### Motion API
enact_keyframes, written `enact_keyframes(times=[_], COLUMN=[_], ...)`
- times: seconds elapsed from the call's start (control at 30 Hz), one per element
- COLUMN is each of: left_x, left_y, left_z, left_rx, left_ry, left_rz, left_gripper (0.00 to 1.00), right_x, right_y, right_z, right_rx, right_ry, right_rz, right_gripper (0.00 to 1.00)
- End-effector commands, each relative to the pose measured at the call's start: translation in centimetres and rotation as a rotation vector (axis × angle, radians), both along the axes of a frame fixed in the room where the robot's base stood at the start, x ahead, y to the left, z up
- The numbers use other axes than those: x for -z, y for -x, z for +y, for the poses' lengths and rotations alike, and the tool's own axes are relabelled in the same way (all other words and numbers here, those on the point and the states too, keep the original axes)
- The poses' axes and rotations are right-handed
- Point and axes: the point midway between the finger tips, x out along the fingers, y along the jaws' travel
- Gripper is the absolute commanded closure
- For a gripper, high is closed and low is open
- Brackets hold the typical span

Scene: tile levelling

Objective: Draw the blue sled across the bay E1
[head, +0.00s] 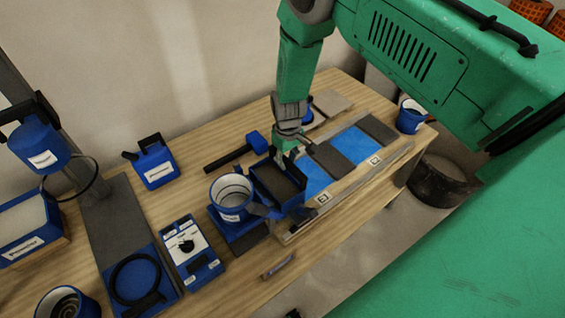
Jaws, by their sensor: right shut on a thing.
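The blue sled (292,203), an open box with dark walls and blue sides, sits at the near left end of the bay strip. My right gripper (288,150) is over the sled's far side and is shut on its upper part; the fingertips are partly hidden. A blue bay surface (315,178) lies just right of the sled, with a small white label (323,198) at its front edge, too small to read surely. A dark tile (330,158) separates it from a second blue bay (354,145). My left gripper is not in view.
A blue-and-white bucket (231,192) stands close left of the sled. A dark-handled blue mallet (240,155) lies behind. A pale rail (345,195) runs along the bays' front.

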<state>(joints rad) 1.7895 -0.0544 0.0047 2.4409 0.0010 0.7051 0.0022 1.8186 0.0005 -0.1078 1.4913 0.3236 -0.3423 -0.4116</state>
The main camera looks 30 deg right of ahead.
Motion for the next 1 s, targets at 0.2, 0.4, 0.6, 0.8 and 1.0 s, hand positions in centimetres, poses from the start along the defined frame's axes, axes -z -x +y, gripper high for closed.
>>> enact_keyframes(times=[0.2,0.4,0.6,0.8,1.0], left_x=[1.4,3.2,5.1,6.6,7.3], left_y=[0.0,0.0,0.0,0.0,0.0], left_z=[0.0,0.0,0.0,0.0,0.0], left_rx=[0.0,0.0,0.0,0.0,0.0], left_ry=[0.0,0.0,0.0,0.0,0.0], left_rz=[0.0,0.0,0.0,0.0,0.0], left_gripper=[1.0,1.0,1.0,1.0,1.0], right_x=[0.2,0.2,0.3,0.2,0.1], right_y=[-0.5,-1.0,-1.4,-1.7,-1.9], right_z=[-5.8,-12.2,-18.0,-22.1,-24.2], right_rx=[0.008,0.008,0.007,0.004,0.002], right_ry=[0.003,0.004,0.005,0.005,0.005], right_rz=[-0.003,-0.006,-0.005,-0.003,-0.001], right_gripper=[1.0,1.0,1.0,1.0,1.0])
